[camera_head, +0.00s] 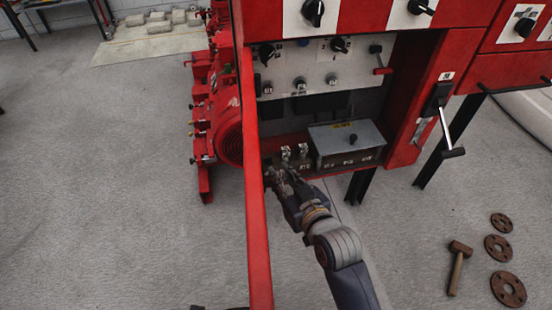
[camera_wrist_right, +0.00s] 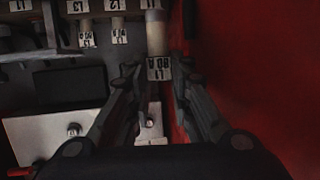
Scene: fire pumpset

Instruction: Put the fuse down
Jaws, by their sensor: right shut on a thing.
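The fuse (camera_wrist_right: 156,36) is a pale cylinder with a white "L1 80 A" label at its near end. In the right wrist view it is upright in the picture, its labelled end between my fingertips. My right gripper (camera_wrist_right: 155,70) is shut on it. In the head view my right gripper (camera_head: 278,172) is at the lower left of the open red cabinet, just right of the open door's edge; the fuse cannot be made out there. Two smaller labelled fuses (camera_wrist_right: 87,32) (camera_wrist_right: 119,30) sit left of the held one in the wrist view. My left gripper is not in view.
The red cabinet door (camera_head: 255,190) stands open close to my right gripper's left; its red surface fills the wrist view's right side. A grey box (camera_head: 345,137) is right of the gripper. A hammer (camera_head: 458,266) and rusty flanges (camera_head: 498,247) lie on the floor.

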